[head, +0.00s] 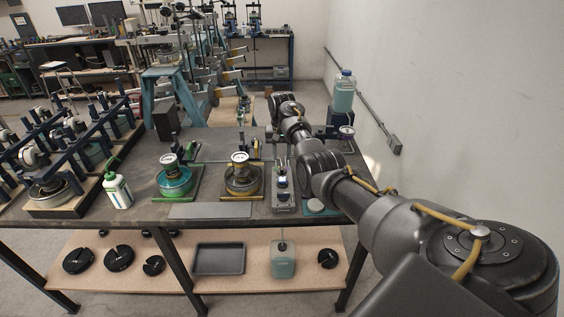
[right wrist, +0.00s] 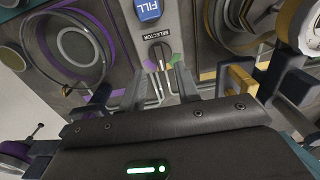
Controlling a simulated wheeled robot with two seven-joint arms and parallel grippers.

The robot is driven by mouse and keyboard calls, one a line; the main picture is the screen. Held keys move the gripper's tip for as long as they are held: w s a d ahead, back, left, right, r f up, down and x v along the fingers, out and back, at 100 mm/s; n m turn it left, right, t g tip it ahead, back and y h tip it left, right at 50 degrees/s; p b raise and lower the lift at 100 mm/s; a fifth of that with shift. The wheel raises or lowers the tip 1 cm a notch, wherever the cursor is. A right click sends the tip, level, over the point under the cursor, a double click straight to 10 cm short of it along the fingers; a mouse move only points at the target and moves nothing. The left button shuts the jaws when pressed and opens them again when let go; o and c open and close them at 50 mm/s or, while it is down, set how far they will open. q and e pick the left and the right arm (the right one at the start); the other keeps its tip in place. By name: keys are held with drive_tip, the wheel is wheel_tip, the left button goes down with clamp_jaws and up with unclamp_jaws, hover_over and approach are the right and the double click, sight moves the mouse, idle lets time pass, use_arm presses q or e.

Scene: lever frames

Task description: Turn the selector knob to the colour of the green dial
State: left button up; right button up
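The green dial (head: 174,183) is a round pot with a green rim and a white gauge on top, left of centre on the bench in the head view. The selector panel (head: 283,200) stands right of the yellow dial. In the right wrist view the selector knob (right wrist: 160,56) sits below a SELECTOR label, with a purple patch on its left and a green patch on its right. Its exact pointing is hard to tell. My right gripper (right wrist: 161,88) is open, its two fingers apart just short of the knob, holding nothing. My left gripper is not in view.
The yellow dial (head: 242,182) stands between the green dial and the panel. A purple-rimmed dial (right wrist: 62,48) and a blue FILL button (right wrist: 148,10) show in the wrist view. A white bottle (head: 117,189) stands on the left; my right arm covers the bench's right side.

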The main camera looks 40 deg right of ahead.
sight(282, 166)
drive_tip(key=shift+f, duration=2.6)
clamp_jaws()
